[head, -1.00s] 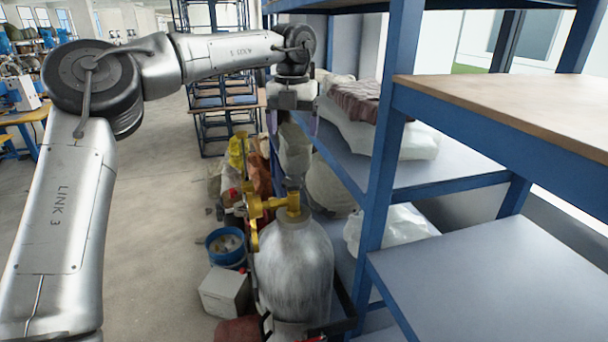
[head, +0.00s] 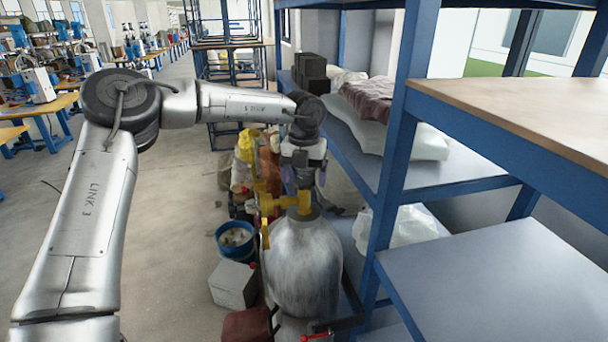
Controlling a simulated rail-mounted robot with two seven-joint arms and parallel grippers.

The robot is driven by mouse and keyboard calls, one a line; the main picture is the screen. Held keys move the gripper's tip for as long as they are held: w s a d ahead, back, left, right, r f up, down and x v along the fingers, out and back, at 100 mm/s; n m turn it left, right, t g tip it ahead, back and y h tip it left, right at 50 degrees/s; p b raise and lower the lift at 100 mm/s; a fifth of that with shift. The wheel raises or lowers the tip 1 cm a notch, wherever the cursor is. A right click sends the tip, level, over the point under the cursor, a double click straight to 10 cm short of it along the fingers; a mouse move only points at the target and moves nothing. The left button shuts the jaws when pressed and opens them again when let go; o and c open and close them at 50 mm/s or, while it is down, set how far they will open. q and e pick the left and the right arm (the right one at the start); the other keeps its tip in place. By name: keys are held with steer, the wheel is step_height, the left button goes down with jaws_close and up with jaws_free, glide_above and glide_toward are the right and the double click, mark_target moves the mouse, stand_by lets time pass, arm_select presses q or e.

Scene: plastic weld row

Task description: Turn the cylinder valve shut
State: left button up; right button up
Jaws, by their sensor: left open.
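A grey gas cylinder (head: 303,262) stands upright beside the blue shelving. A yellow brass valve (head: 304,202) sits on its top, with yellow fittings reaching left from it. My left arm comes in from the left, and its gripper (head: 304,184) points down right above the valve. The gripper is open; its fingers look close to the valve's top, but I cannot tell whether they touch it. The wrist partly hides the space behind the valve. My right gripper is not in view.
Blue shelving (head: 398,140) with sacks and dark boxes (head: 311,72) stands close on the right. A blue bucket (head: 236,238), a grey box (head: 234,284) and several sacks lie left of the cylinder. The floor (head: 165,240) farther left is clear.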

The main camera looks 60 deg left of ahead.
arm_select(q)
steer(key=c, duration=0.9)
